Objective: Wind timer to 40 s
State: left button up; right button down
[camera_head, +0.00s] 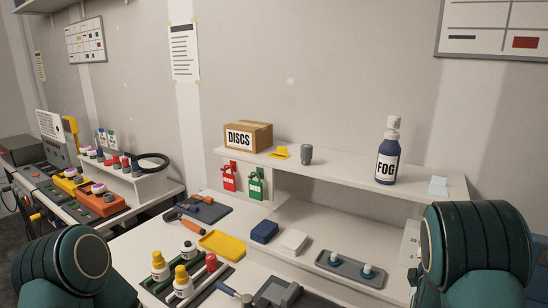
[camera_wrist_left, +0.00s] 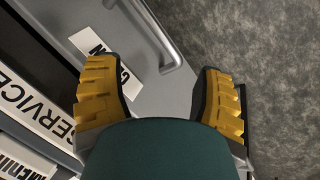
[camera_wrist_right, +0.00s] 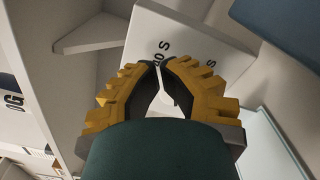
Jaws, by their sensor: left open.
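A white box with black seconds markings, likely the timer (camera_wrist_right: 185,40), lies just beyond my right gripper (camera_wrist_right: 162,66) in the right wrist view. One marking ends in "0 S"; its first digit is hard to read. The fingertips are close together in front of the box's face. A narrow pale gap shows between the fingers; whether they grip a knob is hidden. In the head view a white panel (camera_head: 409,244) shows partly behind my right arm and may be this box.
The shelf holds a DISCS box (camera_head: 248,136), a grey cylinder (camera_head: 307,154) and a FOG bottle (camera_head: 386,165). Below are a grey tray (camera_head: 350,270), a yellow tray (camera_head: 222,244) and several bottles. Grey floor (camera_wrist_left: 275,60) shows beside the left gripper.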

jog(key=shift+w, duration=0.15)
jog(key=shift+d+f, duration=0.3)
jog(key=shift+f, duration=0.1)
jog(key=shift+s+d+f+b, duration=0.1)
jog(key=shift+s+f+b, duration=0.1)
jog(key=shift+f+b, duration=0.6)
jog(key=shift+f, duration=0.2)
jog(key=shift+w, duration=0.1)
jog(key=shift+d, duration=0.2)
jog(key=shift+d+v, duration=0.1)
jog(key=shift+v, duration=1.15)
jog(key=shift+d+v, duration=0.15)
jog(key=shift+v, duration=1.1)
jog(key=shift+s+a+r+p, duration=0.15)
jog(key=shift+s+a+p, duration=0.15)
jog(key=shift+s, duration=0.45)
